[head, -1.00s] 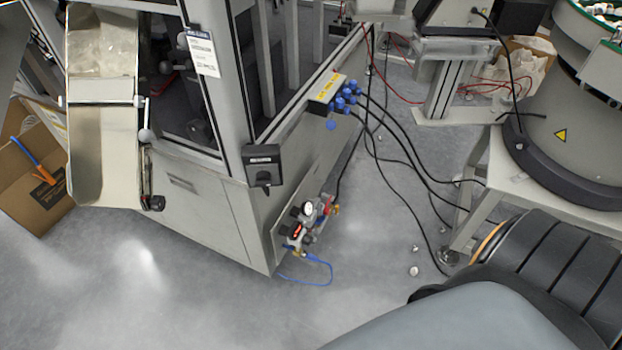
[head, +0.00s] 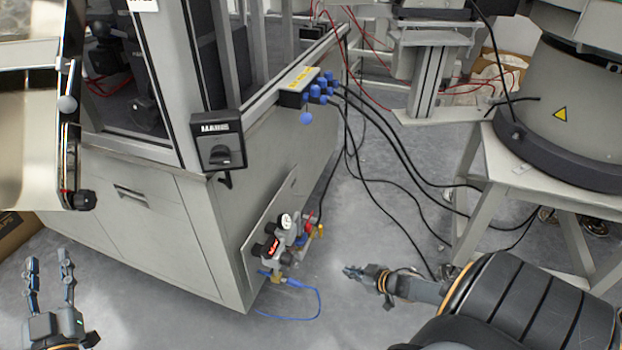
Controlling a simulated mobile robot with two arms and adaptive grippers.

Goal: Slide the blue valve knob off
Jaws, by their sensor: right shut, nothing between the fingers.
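The air valve unit (head: 283,245) is on the lower side panel of the grey machine cabinet. It has a round white gauge, black knobs, a red lever and brass fittings. A small blue part (head: 301,240) shows at its right side; I cannot tell for sure whether it is the valve knob. My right gripper (head: 348,271) is to the right of the unit, apart from it, shut and empty, pointing left. My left gripper (head: 49,262) is at the lower left, far from the unit, with its two fingers apart and nothing between them.
A blue hose (head: 318,300) loops from the unit near the floor. Black cables (head: 395,165) run from a connector box (head: 300,85) to the right. A bowl feeder stand (head: 490,185) is at the right. A metal chute (head: 25,140) is at the left. Floor between cabinet and stand is partly clear.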

